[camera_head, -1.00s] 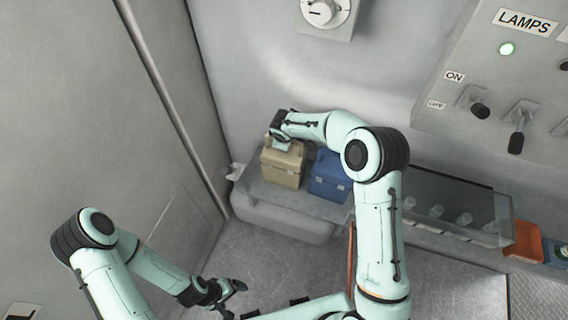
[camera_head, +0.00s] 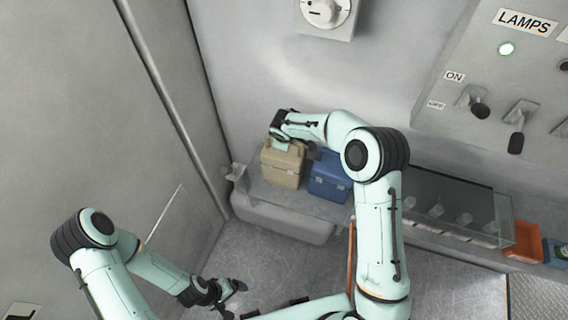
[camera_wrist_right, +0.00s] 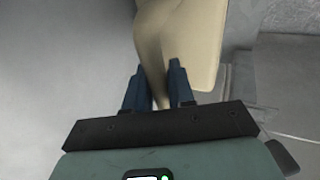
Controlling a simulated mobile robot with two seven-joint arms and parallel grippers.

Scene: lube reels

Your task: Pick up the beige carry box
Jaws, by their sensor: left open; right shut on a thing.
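The beige carry box (camera_head: 282,168) stands upright on a grey ledge against the back wall. My right gripper (camera_head: 279,140) is at its top in the head view, and the hand partly covers the box's handle. In the right wrist view the right gripper (camera_wrist_right: 160,90) is shut on the beige handle, and the beige box (camera_wrist_right: 203,45) shows beyond the fingers. I cannot tell whether the box's base touches the ledge. My left gripper (camera_head: 232,297) is open and empty, low over the floor and away from the box.
A blue box (camera_head: 328,178) stands close on the right of the beige box. A clear-sided case (camera_head: 455,205) with several pale cylinders lies further right, then an orange item (camera_head: 525,242). The grey ledge (camera_head: 282,215) ends near the left wall. A control panel (camera_head: 500,80) juts out at upper right.

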